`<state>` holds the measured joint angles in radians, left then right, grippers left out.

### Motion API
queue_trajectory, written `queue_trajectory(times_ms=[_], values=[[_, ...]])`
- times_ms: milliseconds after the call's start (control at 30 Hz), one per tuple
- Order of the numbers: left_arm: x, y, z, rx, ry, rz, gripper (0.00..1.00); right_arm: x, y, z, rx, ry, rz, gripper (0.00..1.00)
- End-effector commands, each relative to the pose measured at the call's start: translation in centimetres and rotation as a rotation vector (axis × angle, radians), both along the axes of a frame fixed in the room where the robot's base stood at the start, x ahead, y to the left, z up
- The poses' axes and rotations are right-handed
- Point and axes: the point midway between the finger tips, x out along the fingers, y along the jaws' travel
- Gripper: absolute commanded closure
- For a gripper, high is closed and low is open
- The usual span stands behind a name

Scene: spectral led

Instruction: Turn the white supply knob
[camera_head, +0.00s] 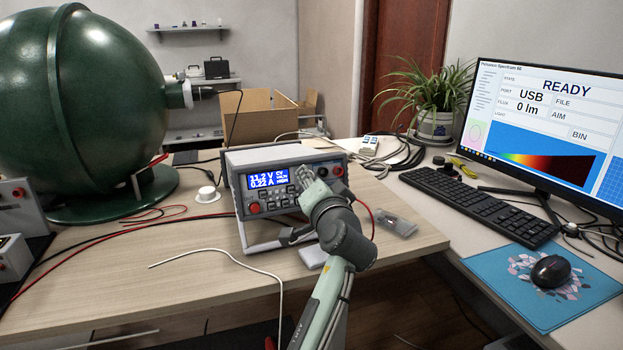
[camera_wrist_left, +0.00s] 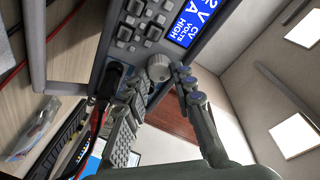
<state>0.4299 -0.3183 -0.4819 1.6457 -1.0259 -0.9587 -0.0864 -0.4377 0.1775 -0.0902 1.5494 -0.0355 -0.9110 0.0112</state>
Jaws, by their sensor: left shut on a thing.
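The power supply (camera_head: 285,158) is a grey box tilted up on the desk. Its blue display (camera_head: 268,181) reads about 11.2 V and 0.22 A. My left gripper (camera_head: 306,178) is at the front panel, just right of the display, and covers the knob in the head view. My right gripper is not in view.
A large green sphere (camera_head: 110,90) stands at the left and an open cardboard box (camera_head: 255,115) behind the supply. A white cable (camera_head: 225,252) and red and black leads cross the desk (camera_head: 150,285). At the right are a monitor (camera_head: 540,130) reading READY and 0 lm, and a keyboard (camera_head: 480,207).

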Motion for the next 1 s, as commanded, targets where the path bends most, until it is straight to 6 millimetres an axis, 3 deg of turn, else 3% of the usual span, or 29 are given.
queue_trajectory(times_ms=[1000], values=[[0.04,0.14,0.30,0.841,0.321,-0.189,1.00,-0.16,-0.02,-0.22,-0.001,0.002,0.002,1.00]])
